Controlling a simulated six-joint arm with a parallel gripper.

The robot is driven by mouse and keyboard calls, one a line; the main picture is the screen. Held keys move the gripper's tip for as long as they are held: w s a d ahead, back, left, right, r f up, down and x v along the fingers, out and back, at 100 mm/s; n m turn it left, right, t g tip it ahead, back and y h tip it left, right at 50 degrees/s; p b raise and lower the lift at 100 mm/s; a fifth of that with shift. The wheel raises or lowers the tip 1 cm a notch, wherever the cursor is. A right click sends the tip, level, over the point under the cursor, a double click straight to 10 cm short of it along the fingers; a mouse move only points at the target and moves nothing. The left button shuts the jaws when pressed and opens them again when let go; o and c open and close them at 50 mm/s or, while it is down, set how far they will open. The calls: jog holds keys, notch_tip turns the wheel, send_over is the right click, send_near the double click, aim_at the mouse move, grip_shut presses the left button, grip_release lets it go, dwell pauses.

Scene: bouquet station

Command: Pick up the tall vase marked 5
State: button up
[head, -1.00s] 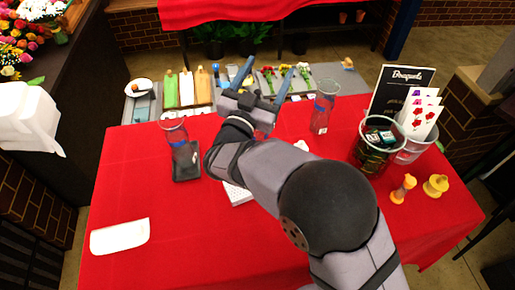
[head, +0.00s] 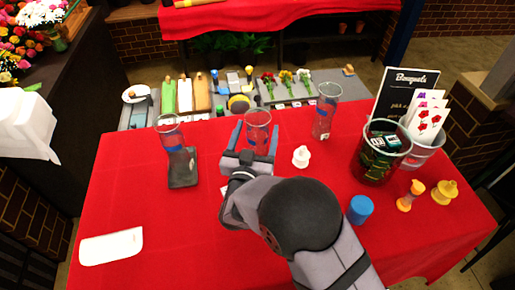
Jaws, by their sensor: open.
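The middle vase (head: 258,119) is straight ahead of my gripper (head: 256,140). My gripper is open, with one blue finger on each side of that vase's lower part in the picture; I cannot tell whether they touch it. The left vase (head: 170,132) stands at the back edge of a dark pad. The right vase (head: 327,108) has a small white label low on it. The labels are too small to read, so I cannot tell which vase is marked 5. The middle vase's base is hidden.
A white stopper-like piece (head: 301,157) and a blue cylinder (head: 360,209) are right of my arm. A dark green bin (head: 372,166), a Bouquets sign (head: 402,82) and two yellow-orange spools (head: 411,195) stand farther right. Table at left front is clear around a white tray (head: 111,246).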

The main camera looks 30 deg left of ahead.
aim_at(259, 122)
jog(key=shift+w+a+r+p, duration=0.1)
jog(key=shift+w+p, duration=0.3)
jog(key=shift+f+p+x, duration=0.15)
jog(key=shift+p+x, duration=0.5)
jog(key=shift+x, duration=0.45)
jog(key=shift+f+p+x, duration=0.1)
jog(key=shift+p+x, duration=0.5)
jog(key=shift+x, duration=0.55)
jog(key=shift+c, duration=0.7)
grip_shut()
jog(key=shift+a+r, duration=0.1)
